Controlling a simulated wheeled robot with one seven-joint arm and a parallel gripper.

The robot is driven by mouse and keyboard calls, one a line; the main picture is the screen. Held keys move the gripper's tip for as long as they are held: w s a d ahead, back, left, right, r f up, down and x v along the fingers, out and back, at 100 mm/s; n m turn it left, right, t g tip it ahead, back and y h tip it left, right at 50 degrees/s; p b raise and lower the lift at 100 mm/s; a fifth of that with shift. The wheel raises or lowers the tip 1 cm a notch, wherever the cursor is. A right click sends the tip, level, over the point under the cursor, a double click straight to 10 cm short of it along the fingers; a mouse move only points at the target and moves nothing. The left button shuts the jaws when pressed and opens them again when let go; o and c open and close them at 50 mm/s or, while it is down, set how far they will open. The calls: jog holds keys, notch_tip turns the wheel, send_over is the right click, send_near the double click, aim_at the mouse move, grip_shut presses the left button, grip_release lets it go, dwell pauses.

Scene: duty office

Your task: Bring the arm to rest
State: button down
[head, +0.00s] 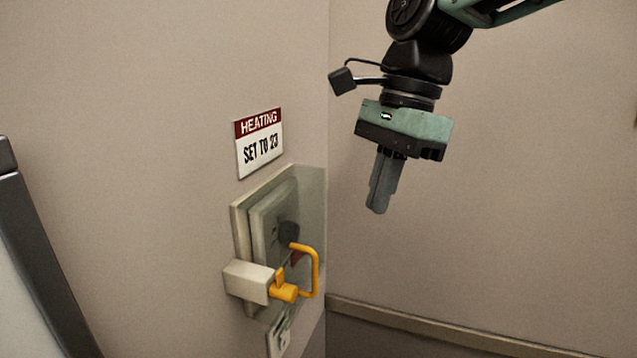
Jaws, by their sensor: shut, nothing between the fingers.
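My gripper (379,211) hangs at the upper right in the head view, pointing down with its fingers together and nothing between them. It is apart from the wall and shows to the right of and above a heating control box (243,228) on the left wall. The box has a clear cover and a dark round knob (288,235) behind it. A yellow padlock-like loop (316,270) sits at its front by a pale block (246,282).
A sign (259,142) above the box reads "HEATING SET TO 23". A dark-framed object (40,260) stands at the left edge. A rail (420,326) runs low along the right wall. The space around my gripper is clear.

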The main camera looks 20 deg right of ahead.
jog(key=s+a+f+n+b, duration=0.1)
jog(key=s+f+n+b, duration=0.3)
jog(key=f+n, duration=0.4)
jog(key=s+a+f+n+h+b, duration=0.1)
jog(key=s+f+n+b, duration=0.4)
jog(key=f, duration=0.9)
jog(key=s+a+f+n+h+b, duration=0.1)
jog(key=s+a+f+n+b, duration=0.2)
jog(key=f+n+b, duration=0.5)
notch_tip(320, 180, down, 4)
jog(key=s+n, duration=0.1)
jog(key=n, duration=0.1)
jog(key=shift+s+n, duration=0.35)
jog(key=shift+n, duration=0.05)
